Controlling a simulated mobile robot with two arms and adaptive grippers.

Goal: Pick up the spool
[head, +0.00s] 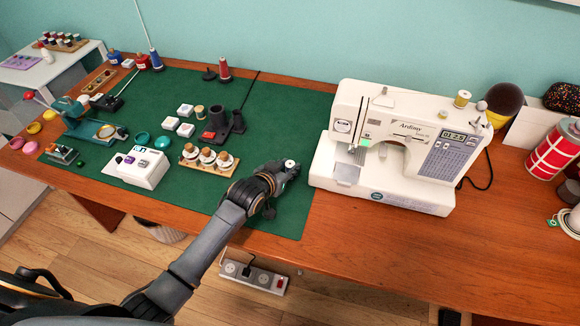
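Several spools are in the head view, and I cannot tell which one the task names. A red spool (224,70) and a blue spool (155,59) stand upright at the back of the green mat. A small cream spool (199,112) stands mid-mat. A wooden rack (207,167) holds three white-and-brown spools. My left gripper (287,168) is over the mat's right part, right of the rack. A small white round thing (290,163) with a dark centre shows at its fingertips; whether it is gripped is unclear. My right gripper is not in view.
A white sewing machine (390,140) stands close to the right of my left gripper. The table's front right is clear.

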